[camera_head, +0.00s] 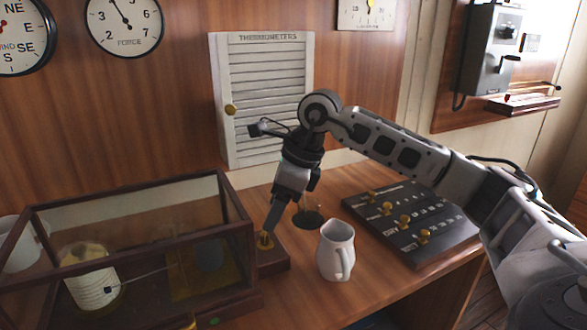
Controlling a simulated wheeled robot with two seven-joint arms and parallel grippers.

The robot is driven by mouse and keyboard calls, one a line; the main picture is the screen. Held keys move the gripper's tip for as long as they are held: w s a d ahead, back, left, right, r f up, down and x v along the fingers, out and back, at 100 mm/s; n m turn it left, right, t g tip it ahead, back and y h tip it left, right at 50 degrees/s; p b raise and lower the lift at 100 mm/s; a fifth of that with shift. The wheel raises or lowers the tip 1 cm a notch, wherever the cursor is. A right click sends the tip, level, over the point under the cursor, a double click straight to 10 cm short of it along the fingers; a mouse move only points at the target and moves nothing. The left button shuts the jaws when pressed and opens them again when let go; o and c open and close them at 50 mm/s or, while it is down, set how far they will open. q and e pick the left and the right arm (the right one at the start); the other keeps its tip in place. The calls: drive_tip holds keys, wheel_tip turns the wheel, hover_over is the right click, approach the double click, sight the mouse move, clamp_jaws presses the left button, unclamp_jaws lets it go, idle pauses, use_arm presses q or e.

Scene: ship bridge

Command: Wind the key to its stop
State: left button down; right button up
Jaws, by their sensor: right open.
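The key (264,239) is a small brass piece on a low wooden base at the right end of a glass-sided instrument case (130,235). My right gripper (268,228) comes down from above, with its fingertips at the key. The fingers partly hide the key, and I cannot tell whether they touch it. The gripper is open. Inside the case are a white drum (92,278) with a dark pen arm against it and some brass works. My left gripper is not in view.
A white jug (336,250) stands just right of the key's base. A black panel with brass knobs (412,222) lies further right. A white mug (20,245) shows behind the case at the left. A louvred thermometer box (266,95) hangs on the wall behind.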

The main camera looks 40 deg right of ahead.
drive_tip(key=v, duration=1)
drive_tip(key=shift+r, duration=0.2)
drive_tip(key=shift+s+d+f, duration=0.1)
